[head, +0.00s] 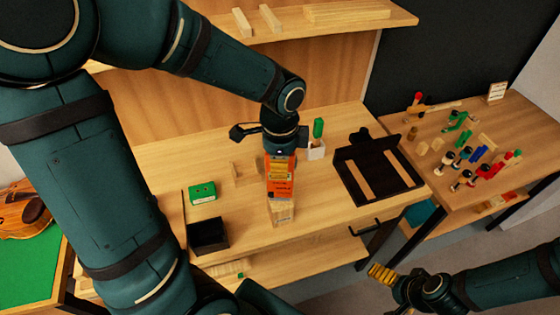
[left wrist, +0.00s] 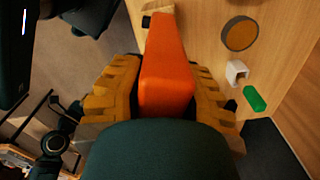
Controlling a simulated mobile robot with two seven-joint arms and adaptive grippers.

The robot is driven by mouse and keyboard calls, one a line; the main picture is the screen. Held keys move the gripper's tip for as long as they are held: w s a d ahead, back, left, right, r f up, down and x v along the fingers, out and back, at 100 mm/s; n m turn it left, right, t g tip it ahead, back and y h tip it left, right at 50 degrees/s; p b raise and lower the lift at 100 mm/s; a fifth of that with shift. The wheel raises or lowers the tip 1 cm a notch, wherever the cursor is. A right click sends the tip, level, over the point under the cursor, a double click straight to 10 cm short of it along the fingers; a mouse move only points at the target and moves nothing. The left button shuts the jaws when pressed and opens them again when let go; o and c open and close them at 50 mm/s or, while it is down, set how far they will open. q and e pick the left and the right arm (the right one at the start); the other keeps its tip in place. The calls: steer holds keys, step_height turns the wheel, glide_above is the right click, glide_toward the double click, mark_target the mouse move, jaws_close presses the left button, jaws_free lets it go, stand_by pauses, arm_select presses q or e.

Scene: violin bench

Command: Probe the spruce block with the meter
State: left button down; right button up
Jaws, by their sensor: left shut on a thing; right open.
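My left gripper (head: 279,170) comes down from above over the bench and is shut on the orange meter (head: 280,188). In the left wrist view the orange meter (left wrist: 167,75) sits between the two ridged yellow fingers. A pale wooden block (head: 281,212), likely the spruce block, stands on the bench directly below the meter. The meter's lower end is at or just above the block's top; I cannot tell whether they touch. My right gripper (head: 382,274) is open and empty at the lower right, off the bench's front edge.
A side table (head: 420,155) at the right holds several small tools. A wooden shelf (head: 330,22) hangs above.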

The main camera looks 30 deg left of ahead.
arm_select(q)
steer(key=shift+f+b, duration=0.3)
steer(key=shift+f, duration=0.15)
stand_by(1.5)
steer(key=shift+r, duration=0.1)
steer(key=shift+r+p, duration=2.65)
steer(key=shift+r, duration=0.3)
